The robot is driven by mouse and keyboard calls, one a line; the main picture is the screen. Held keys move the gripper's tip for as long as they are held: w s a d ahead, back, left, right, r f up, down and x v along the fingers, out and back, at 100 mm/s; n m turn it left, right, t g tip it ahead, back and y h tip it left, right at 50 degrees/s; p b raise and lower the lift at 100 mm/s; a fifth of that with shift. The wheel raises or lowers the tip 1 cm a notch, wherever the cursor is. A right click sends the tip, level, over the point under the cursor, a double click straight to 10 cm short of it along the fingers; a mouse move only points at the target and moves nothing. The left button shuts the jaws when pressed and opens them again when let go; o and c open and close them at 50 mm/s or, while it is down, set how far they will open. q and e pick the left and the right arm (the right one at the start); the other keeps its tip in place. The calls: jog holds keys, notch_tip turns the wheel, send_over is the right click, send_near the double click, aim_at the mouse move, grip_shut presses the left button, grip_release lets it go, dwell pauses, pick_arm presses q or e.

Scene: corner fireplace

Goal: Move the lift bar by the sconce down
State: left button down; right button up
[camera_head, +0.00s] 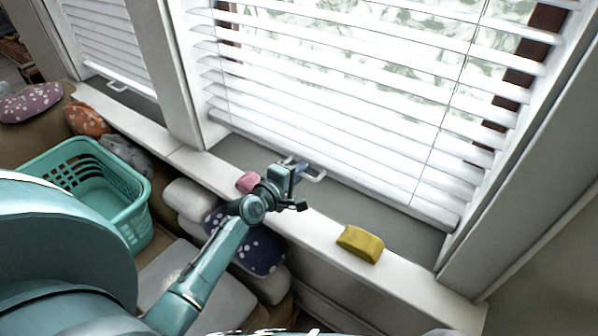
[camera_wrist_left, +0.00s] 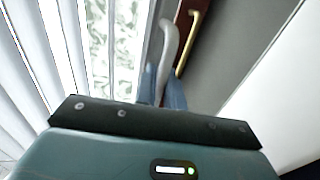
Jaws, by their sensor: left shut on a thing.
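A white lift bar (camera_head: 317,177) shows at the bottom of the larger window, just above the sill. My left gripper (camera_head: 302,168) reaches over the sill and is shut on this bar. In the left wrist view the white bar (camera_wrist_left: 166,55) runs down between the two blue fingertips (camera_wrist_left: 163,88); the gripper body hides its near end. A second white lift bar (camera_head: 118,87) is at the bottom of the smaller window at the left, apart from me. No sconce shows in either view. My right gripper is not in view.
White slatted blinds (camera_head: 330,110) hang in front of the gripper. On the white sill (camera_head: 310,222) lie a yellow sponge (camera_head: 360,243) to the right and a pink object (camera_head: 248,182) beside my wrist. A teal basket (camera_head: 140,205) and several cushions are at the left below the sill.

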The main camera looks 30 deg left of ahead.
pick_arm(q)
jog(key=shift+f, duration=0.1)
